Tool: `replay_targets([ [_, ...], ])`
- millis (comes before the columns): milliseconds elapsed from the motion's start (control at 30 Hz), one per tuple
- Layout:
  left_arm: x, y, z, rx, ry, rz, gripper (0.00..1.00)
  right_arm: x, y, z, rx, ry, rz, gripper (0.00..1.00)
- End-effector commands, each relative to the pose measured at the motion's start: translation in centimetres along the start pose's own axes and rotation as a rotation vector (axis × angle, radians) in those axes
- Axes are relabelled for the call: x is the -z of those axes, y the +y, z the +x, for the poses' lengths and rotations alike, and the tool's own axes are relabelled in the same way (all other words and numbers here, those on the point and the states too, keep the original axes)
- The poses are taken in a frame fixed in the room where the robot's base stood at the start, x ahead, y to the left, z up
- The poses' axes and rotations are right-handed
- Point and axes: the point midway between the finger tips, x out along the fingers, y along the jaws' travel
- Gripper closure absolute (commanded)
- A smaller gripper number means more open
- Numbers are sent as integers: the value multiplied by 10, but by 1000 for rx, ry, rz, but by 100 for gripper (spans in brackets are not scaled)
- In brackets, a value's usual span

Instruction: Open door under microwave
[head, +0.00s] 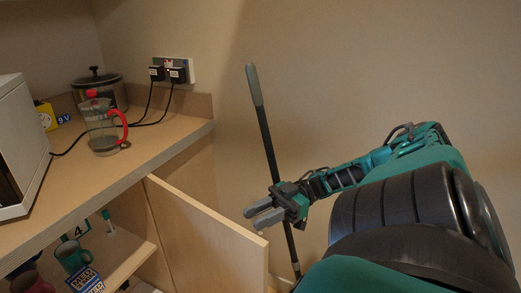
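The microwave (22,150) is a white box on the wooden counter at the left edge, only partly in view. The wooden door (207,243) below the counter stands swung out from the cabinet, and the shelf inside shows to its left. My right gripper (251,218) is to the right of the door, near its upper outer corner. Its two grey fingers point left with a small gap between them, and nothing is held. I cannot tell whether a finger touches the door. My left gripper is not in view.
A glass jug with a red handle (102,126) and a lidded glass pot (97,88) stand on the counter. A socket with plugs (174,72) is behind. Mugs (72,256) sit inside the cabinet. A dark pole (266,135) leans by the wall behind my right gripper.

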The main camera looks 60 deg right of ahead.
Motion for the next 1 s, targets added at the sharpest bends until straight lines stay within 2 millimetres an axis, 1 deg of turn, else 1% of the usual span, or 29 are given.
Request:
replay_targets([
  [33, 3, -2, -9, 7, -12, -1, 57, 16, -1, 0, 1, -2, 2, 67],
  [100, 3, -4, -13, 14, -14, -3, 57, 26, -1, 0, 2, -2, 3, 67],
  [167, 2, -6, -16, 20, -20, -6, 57, 34, 0, 0, 1, -1, 2, 67],
  [300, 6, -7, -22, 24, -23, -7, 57, 44, 0, 0, 0, 0, 2, 67],
  [467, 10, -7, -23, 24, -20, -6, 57, 49, 0, 0, 0, 0, 1, 67],
  [1000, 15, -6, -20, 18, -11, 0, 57, 49, 0, 0, 0, 0, 1, 67],
])
